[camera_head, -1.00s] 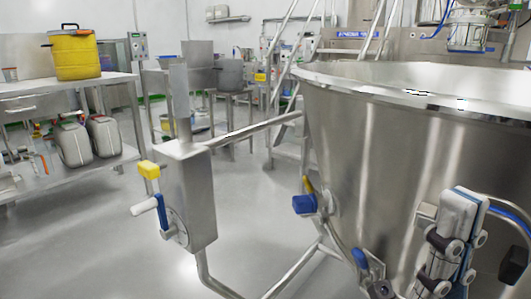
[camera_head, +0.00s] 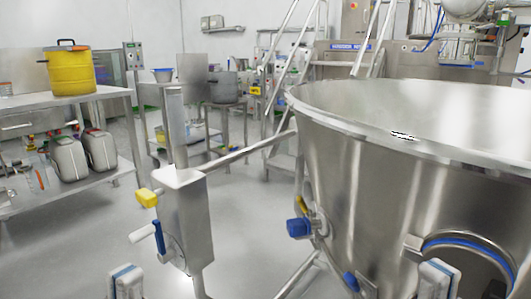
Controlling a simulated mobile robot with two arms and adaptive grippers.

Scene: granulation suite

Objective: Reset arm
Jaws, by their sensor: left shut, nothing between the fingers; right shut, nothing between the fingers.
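My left gripper (camera_head: 125,281) shows only its pale fingertips with a blue line, at the bottom edge left of centre. The fingertips are together and hold nothing. My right gripper (camera_head: 439,279) shows the same way at the bottom edge on the right, shut and empty, in front of the large steel vessel (camera_head: 370,185) in the picture. The rest of both grippers and the arms is cut off below the frame. I cannot tell the exact gap between the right gripper and the vessel.
A steel control post (camera_head: 187,220) with a yellow knob (camera_head: 147,198) and a white handle stands left of the vessel. A blue valve (camera_head: 299,228) sticks out from the vessel. A bench (camera_head: 115,92) carries a yellow drum (camera_head: 71,72). Grey floor between them is clear.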

